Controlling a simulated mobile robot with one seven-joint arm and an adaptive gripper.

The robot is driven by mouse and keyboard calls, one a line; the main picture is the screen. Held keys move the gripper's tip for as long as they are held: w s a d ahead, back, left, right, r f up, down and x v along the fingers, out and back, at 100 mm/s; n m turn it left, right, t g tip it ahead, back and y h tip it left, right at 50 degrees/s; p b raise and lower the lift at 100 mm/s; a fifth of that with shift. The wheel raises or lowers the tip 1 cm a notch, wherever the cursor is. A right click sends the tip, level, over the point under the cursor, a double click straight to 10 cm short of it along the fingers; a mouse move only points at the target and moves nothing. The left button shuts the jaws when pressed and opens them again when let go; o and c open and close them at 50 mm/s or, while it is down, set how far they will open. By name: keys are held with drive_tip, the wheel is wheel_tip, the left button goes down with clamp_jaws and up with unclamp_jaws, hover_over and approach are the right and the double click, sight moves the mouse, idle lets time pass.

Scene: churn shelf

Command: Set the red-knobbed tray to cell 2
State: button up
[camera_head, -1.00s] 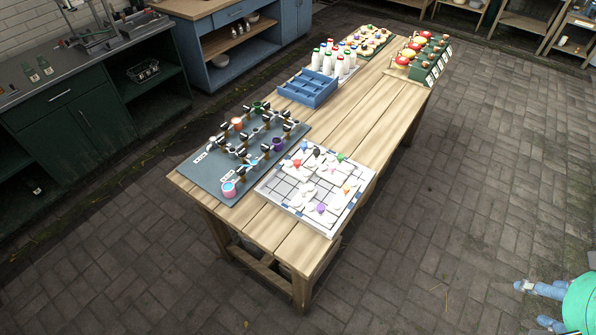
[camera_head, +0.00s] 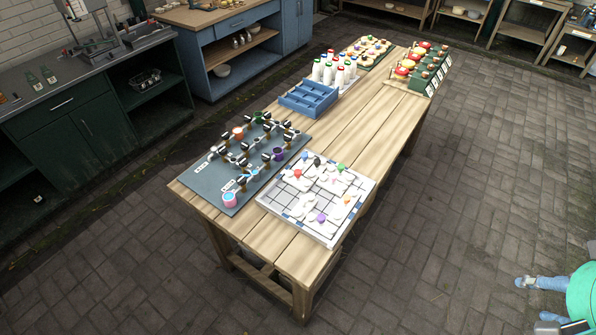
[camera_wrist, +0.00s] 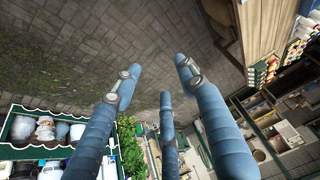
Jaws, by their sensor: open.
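A white board with a dark grid (camera_head: 282,208) lies at the near right of the wooden table in the head view. White pieces with coloured knobs sit on it. The piece with a red knob (camera_head: 297,174) is at its left upper part. Other knobs are dark, green, orange and purple. Cell numbers are too small to read. My gripper (camera_head: 530,299) is at the lower right of the head view, far from the board. In the wrist view my gripper (camera_wrist: 160,80) has its blue fingers spread apart, with nothing between them.
The table (camera_head: 365,130) also bears a grey panel with cups and hooks (camera_head: 205,180), a blue crate (camera_head: 308,98), bottles (camera_head: 340,72) and green units with red tops (camera_head: 425,70). Dark cabinets (camera_head: 70,130) stand left. The paved floor right of the table is clear.

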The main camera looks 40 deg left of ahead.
drive_tip(key=w+a+r+n+g+y+p, duration=0.1)
drive_tip(key=w+a+r+n+p, duration=0.1)
drive_tip(key=w+a, duration=0.85)
drive_tip(key=w+a+r+n+g+p, duration=0.1)
drive_tip(key=w+a+r+n+p, duration=0.15)
drive_tip(key=w+a, duration=0.85)
drive_tip(key=n+g+h+p, duration=0.1)
drive_tip(key=n+g+p, duration=0.25)
drive_tip(key=p, duration=0.35)
hover_over(298, 171)
wheel_tip(298, 171, down, 29)
drive_tip(key=shift+s+r+n, duration=0.1)
drive_tip(key=shift+r+n, duration=0.1)
drive_tip(key=shift+n, duration=0.1)
drive_tip(key=shift+f, duration=0.15)
wheel_tip(298, 171, down, 14)
drive_tip(key=shift+r, duration=0.2)
